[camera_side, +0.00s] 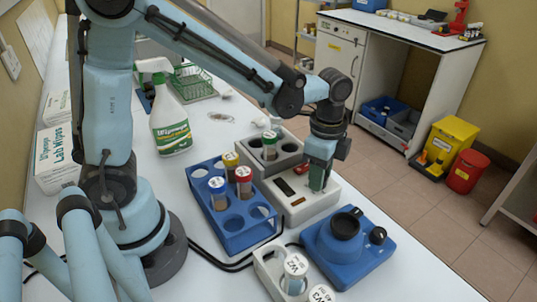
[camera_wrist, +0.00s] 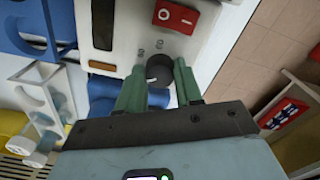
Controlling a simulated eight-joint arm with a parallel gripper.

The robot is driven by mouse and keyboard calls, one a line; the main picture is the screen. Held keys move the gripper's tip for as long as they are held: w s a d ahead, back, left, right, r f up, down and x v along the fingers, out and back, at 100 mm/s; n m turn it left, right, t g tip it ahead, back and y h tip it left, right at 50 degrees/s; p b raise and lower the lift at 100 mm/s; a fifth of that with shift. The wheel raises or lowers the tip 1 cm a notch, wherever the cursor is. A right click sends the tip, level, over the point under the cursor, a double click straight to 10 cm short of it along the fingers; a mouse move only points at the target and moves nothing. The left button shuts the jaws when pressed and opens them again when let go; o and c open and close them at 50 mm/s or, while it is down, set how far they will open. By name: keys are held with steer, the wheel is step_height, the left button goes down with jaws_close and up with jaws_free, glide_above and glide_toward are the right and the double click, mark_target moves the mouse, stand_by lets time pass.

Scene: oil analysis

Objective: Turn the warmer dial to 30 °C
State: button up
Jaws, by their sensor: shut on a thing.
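The warmer (camera_side: 297,206) is a pale box on the bench with a grey block at its back that holds a green-capped tube (camera_side: 269,145). Its dark display (camera_side: 284,187) and red switch (camera_side: 301,168) are on top; the switch also shows in the wrist view (camera_wrist: 176,17). The round dark dial (camera_wrist: 160,70) sits between the two green fingers of my gripper (camera_wrist: 159,78), which is shut on it. In the side view my gripper (camera_side: 319,178) points down at the warmer and hides the dial. Small marks beside the dial are too blurred to read surely.
A blue rack (camera_side: 240,236) with several capped tubes stands left of the warmer. A blue device (camera_side: 347,262) with black knobs stands in front. A pale holder (camera_side: 266,270) with white-capped tubes is at the front edge. A spray bottle (camera_side: 170,122) stands behind.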

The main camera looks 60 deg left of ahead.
steer(key=n, duration=0.4)
steer(key=shift+n, duration=2.4)
steer(key=o, duration=1)
steer(key=shift+o, duration=0.2)
steer(key=shift+r, duration=0.1)
step_height(320, 180, up, 12)
